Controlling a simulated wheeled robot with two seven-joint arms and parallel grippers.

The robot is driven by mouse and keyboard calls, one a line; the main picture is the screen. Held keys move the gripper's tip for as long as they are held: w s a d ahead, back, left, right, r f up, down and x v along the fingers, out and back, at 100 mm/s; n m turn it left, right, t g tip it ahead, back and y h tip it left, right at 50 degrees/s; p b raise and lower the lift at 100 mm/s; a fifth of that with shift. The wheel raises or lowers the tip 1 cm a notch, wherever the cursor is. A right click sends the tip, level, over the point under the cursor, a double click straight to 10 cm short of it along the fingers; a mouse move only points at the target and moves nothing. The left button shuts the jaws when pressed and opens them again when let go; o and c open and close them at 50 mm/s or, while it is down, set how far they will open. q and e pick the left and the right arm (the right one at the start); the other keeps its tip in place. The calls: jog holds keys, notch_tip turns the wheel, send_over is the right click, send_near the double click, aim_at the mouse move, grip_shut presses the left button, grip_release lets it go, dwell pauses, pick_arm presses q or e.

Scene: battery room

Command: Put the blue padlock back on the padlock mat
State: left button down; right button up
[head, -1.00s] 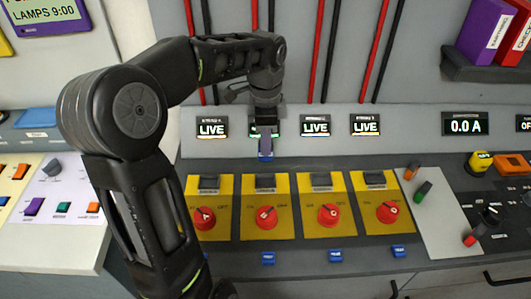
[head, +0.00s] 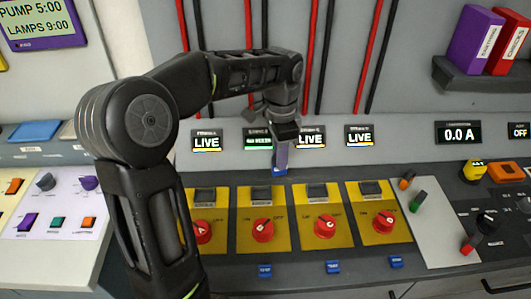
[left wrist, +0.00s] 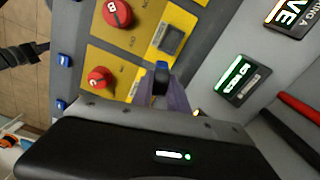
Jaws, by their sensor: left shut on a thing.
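My left gripper (head: 282,160) is shut on the blue padlock (head: 279,172), whose small blue body shows below the fingertips. They are above the back edge of the switch panel, between the second and third switches. In the left wrist view the blue padlock (left wrist: 161,67) sits between the fingertips; the fingers hide part of it. A pale grey mat (head: 437,228) lies right of the switches, with small orange, green and red dark-ended pieces on it. It looks like the padlock mat, but I read no label. My right gripper is not in view.
Several yellow switch plates with red knobs (head: 263,230) line the bench. Their displays stand behind; the second display (head: 257,142) is green, the others read LIVE. A yellow item (head: 474,171) and a black knob (head: 487,221) are right of the mat. The mat's middle is bare.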

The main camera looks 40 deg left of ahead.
pick_arm(q)
jog(key=w+d+f+n, duration=0.1)
jog(key=w+d+n, duration=0.1)
jog(key=d, duration=0.5)
jog(key=w+d+f+n, duration=0.1)
jog(key=w+d+n, duration=0.2)
jog(key=d+n, duration=0.2)
jog(key=shift+w+d+f, duration=0.25)
jog(key=shift+w+d, duration=0.1)
jog(key=shift+d, duration=0.55)
